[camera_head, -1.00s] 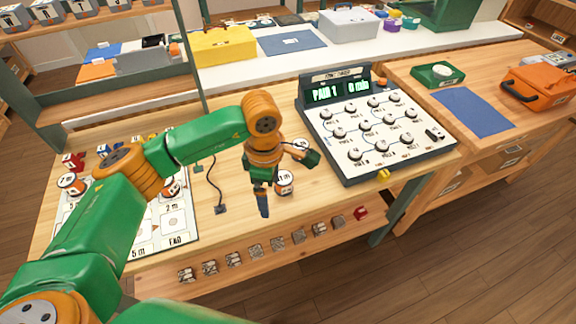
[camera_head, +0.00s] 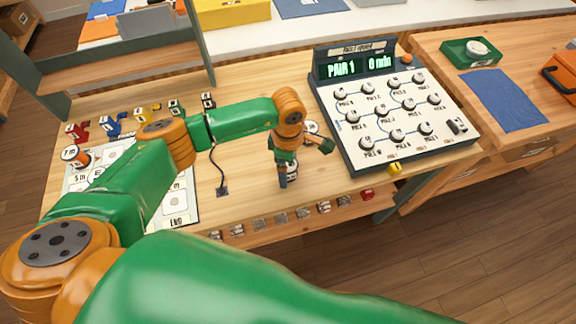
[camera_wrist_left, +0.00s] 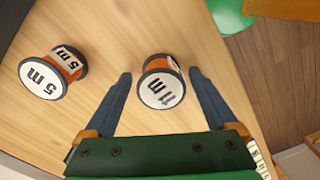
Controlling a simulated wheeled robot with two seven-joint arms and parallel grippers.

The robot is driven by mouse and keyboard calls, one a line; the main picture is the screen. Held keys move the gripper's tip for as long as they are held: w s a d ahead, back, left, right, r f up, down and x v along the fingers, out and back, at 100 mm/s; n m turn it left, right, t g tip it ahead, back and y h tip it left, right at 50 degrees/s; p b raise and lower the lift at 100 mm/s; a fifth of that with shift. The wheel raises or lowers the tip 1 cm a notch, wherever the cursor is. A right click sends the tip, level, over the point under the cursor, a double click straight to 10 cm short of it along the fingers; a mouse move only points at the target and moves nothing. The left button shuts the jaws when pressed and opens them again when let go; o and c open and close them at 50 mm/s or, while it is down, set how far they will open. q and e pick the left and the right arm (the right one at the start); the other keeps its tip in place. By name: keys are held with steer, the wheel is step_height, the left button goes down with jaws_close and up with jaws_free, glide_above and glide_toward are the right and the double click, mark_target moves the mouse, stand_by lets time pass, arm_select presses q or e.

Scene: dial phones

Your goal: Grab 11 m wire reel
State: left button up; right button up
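The 11 m wire reel (camera_wrist_left: 160,88) has an orange core and white-faced ends marked "11 m". In the left wrist view it sits on the wooden bench between the two blue fingers of my left gripper (camera_wrist_left: 160,75), with a gap on each side. The gripper is open. In the head view the reel (camera_head: 292,170) is partly hidden behind a finger of the left gripper (camera_head: 302,164). A second reel, marked "5 m" (camera_wrist_left: 52,74), lies to the left in the wrist view. My right gripper is not in view.
The console (camera_head: 395,108) reading "PAIR 1" and "0 m/n" stands right of the reel. A black cable (camera_head: 219,170) lies left of it. A printed mat (camera_head: 178,205) with another reel (camera_head: 77,157) is at the left. Several small blocks (camera_head: 303,212) line the front edge.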

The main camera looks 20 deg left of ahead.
arm_select(q)
steer(key=shift+s+r, duration=0.1)
steer(key=shift+s, duration=0.05)
steer(key=c, duration=1.3)
